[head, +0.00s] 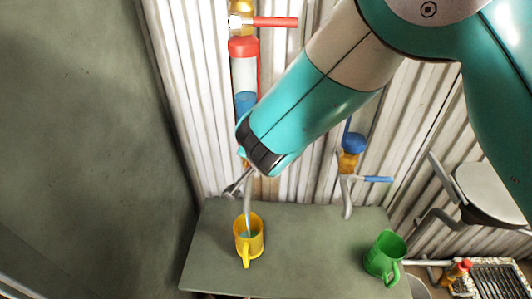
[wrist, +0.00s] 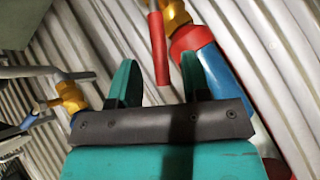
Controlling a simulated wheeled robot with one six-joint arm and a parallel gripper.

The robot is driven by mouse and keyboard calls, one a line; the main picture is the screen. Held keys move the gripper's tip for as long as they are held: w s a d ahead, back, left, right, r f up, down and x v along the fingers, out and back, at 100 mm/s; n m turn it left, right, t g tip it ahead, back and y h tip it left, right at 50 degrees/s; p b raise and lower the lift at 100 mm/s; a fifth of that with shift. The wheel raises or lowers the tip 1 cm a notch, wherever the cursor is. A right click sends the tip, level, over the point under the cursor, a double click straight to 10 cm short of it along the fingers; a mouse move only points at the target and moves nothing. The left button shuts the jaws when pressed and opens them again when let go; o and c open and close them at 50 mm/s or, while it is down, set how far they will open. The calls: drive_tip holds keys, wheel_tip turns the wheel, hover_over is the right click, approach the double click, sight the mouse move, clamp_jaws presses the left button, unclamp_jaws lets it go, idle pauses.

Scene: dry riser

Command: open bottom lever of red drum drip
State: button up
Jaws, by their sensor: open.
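The red drum drip (head: 244,72) hangs on the corrugated wall in the head view, with a red cap, a clear middle and blue liquid low down. Its top valve has a red lever (head: 275,22) pointing right. The bottom valve is mostly hidden behind my arm. In the wrist view the bottom red lever (wrist: 158,45) juts from a brass valve (wrist: 176,14) beside the drum's red collar and blue part (wrist: 215,65). My gripper (wrist: 159,62) is open, its teal fingers on either side of that lever, with gaps showing. In the head view its fingers are mostly hidden.
A yellow mug (head: 249,246) with something blue inside stands under the grey spout (head: 248,208). A tap with a blue lever (head: 377,179) is to the right. A green mug (head: 382,258) stands near the right edge of the grey-green shelf (head: 310,250). A dark wall (head: 90,150) bounds the left.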

drive_tip(key=b+v, duration=0.1)
drive_tip(key=v, duration=1.2)
drive_tip(key=shift+s+r, duration=0.15)
